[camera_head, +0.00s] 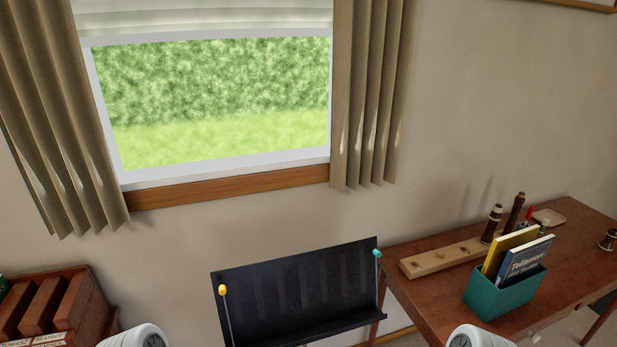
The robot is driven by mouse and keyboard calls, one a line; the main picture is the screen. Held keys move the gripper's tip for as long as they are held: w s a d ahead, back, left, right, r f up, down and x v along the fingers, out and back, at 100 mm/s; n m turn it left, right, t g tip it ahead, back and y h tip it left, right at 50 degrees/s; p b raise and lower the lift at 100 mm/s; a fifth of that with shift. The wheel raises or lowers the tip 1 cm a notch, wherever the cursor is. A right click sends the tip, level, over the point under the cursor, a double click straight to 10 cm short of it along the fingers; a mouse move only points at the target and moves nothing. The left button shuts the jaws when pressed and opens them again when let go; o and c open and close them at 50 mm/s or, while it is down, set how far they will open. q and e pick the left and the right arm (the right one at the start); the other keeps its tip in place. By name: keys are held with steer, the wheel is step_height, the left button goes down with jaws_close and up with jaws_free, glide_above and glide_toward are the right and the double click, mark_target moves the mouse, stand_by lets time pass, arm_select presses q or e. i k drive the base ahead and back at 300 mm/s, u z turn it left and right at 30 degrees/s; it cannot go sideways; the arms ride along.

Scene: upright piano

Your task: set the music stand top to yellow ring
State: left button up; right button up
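The music stand top (300,290) is a black, ridged panel with a lower ledge, standing at the bottom centre in front of the wall, its upper edge rising to the right in the picture. A rod with a yellow knob (222,290) stands at its left side, and one with a teal knob (377,253) at its right. The stand's post below the panel is out of the picture, and I see no yellow ring. Only white rounded parts of my arms show at the bottom edge; both grippers are out of view.
A wooden desk (430,290) on the right bears a wooden block (440,258), dark woodwind pieces (492,224) and a teal box (503,295) of books. A wooden box (88,312) with compartments stands at lower left. A curtained window (230,165) is behind.

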mark_target(303, 298)
steer(key=z, duration=0.55)
steer(key=k, duration=1.3)
steer(key=u, duration=0.2)
steer(key=i, duration=1.7)
steer(key=z, duration=0.7)
